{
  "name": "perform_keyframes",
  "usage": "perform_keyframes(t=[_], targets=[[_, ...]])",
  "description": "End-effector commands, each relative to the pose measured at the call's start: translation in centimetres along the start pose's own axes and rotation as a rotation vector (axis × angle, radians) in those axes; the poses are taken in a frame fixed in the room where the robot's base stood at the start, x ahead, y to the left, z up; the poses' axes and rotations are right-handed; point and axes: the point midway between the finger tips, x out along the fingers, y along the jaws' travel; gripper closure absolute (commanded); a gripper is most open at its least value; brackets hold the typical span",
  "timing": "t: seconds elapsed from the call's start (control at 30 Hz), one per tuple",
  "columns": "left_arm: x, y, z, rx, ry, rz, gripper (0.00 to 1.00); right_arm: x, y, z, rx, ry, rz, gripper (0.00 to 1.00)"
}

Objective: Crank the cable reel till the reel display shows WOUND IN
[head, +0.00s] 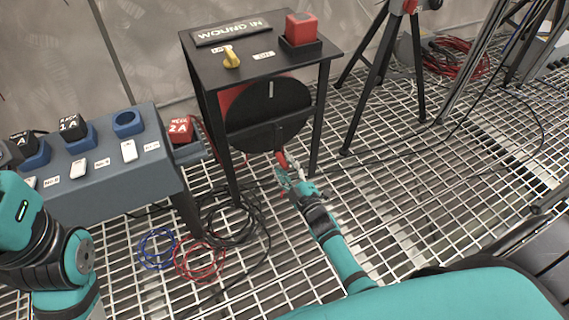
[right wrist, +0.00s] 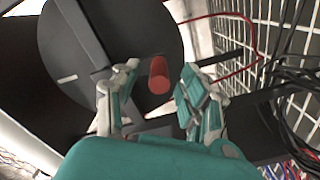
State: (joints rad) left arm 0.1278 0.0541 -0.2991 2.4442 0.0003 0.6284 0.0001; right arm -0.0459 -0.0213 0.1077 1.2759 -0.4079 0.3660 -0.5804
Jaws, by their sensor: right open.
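The cable reel (head: 268,118) is a black disc under a dark table, with a red part behind it. Its crank handle (head: 282,160) is a red knob at the lower edge of the disc. The reel display (head: 231,32) on the table top reads WOUND IN. My right gripper (head: 286,176) is just below the handle. In the right wrist view the red handle (right wrist: 159,75) stands between the open fingers of the right gripper (right wrist: 157,95), with gaps visible on both sides. My left arm shows at the lower left, but its gripper is out of view.
The reel table (head: 205,70) also carries a yellow knob (head: 231,58) and a red block (head: 301,28). A grey-blue bench (head: 100,185) with labelled blocks stands at left. Loose cables (head: 235,215) lie on the grating floor. A black tripod (head: 417,80) stands at right.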

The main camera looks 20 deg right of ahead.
Motion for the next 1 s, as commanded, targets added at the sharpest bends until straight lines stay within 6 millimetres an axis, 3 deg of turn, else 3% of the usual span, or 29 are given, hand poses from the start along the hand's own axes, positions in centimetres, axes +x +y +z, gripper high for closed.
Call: perform_keyframes(t=[0.2, 0.43, 0.6, 1.0], targets=[[0.0, 0.0, 0.0, 0.0, -0.001, 0.0, 0.3, -5.0, -0.1, 0.1, 0.0, -0.003, -0.004, 0.56], [0.0, 0.0, 0.0, -0.001, -0.001, 0.001, 0.3, -8.8, -0.1, 0.1, 0.001, -0.003, -0.003, 0.56], [0.0, 0.0, 0.0, -0.001, -0.001, 0.001, 0.3, -10.0, -0.1, 0.1, 0.0, -0.003, -0.002, 0.56], [0.0, 0.0, 0.0, -0.001, -0.001, 0.0, 0.3, -10.1, -0.1, 0.1, 0.0, -0.002, -0.001, 0.56]])
